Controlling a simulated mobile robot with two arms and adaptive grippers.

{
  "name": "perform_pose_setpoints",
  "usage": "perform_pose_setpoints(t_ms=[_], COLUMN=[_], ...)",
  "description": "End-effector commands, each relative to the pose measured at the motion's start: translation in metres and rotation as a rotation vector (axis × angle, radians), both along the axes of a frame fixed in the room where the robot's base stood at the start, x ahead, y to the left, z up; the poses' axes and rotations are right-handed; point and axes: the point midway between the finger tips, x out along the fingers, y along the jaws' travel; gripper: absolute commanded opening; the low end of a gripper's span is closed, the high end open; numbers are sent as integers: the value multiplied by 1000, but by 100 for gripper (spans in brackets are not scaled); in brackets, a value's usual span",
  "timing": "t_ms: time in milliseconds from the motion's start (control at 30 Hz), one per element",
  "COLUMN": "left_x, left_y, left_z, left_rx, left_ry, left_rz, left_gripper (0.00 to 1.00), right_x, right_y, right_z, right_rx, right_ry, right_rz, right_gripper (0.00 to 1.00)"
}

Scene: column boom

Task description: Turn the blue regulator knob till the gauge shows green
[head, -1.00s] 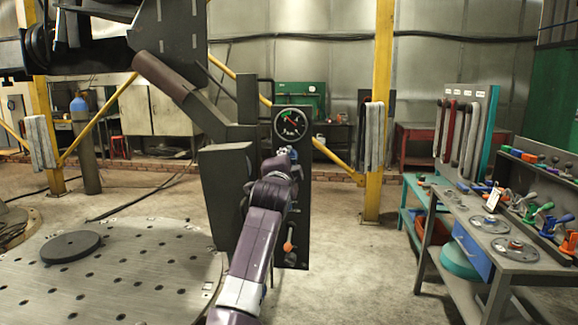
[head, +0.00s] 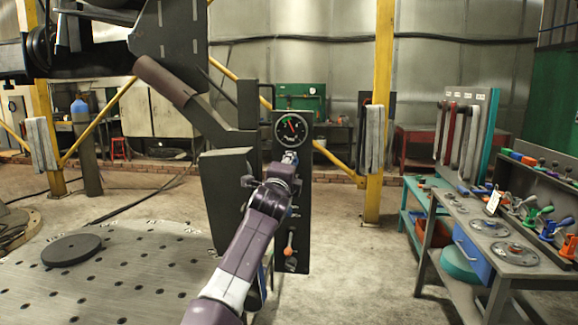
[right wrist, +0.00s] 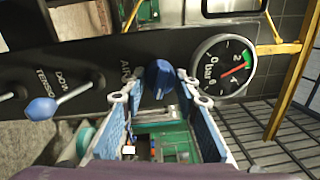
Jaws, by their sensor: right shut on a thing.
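The blue regulator knob (right wrist: 158,78) is on a dark upright panel (head: 295,225). My right gripper (right wrist: 157,94) has its two blue-padded fingers on either side of the knob and is shut on it. In the head view the right gripper (head: 289,160) is at the panel just below the gauge, and the knob is mostly hidden. The needle points between 2 and 4, beside the green band. My left gripper is out of view.
A lever with a blue knob (right wrist: 41,109) sits on the same panel, left in the wrist view. An orange-knobbed lever (head: 289,239) is low on the panel. A perforated round plate (head: 130,275) is at left, a tool bench (head: 520,262) at right, with open floor between.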

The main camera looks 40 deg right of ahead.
Motion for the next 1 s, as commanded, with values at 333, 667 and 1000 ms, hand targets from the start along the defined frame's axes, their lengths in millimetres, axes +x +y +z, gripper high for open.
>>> perform_pose_setpoints(t_ms=[333,667,1000], left_x=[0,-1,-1], left_y=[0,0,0], left_z=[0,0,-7], left_rx=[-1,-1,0], left_ry=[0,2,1], left_rz=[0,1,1], left_gripper=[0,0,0], right_x=[0,0,-1], right_y=[0,0,-1], right_z=[-4,-2,-3], right_rx=[4,1,-56], right_ry=[7,3,70], right_rz=[0,-1,-3], right_gripper=[40,46,46])
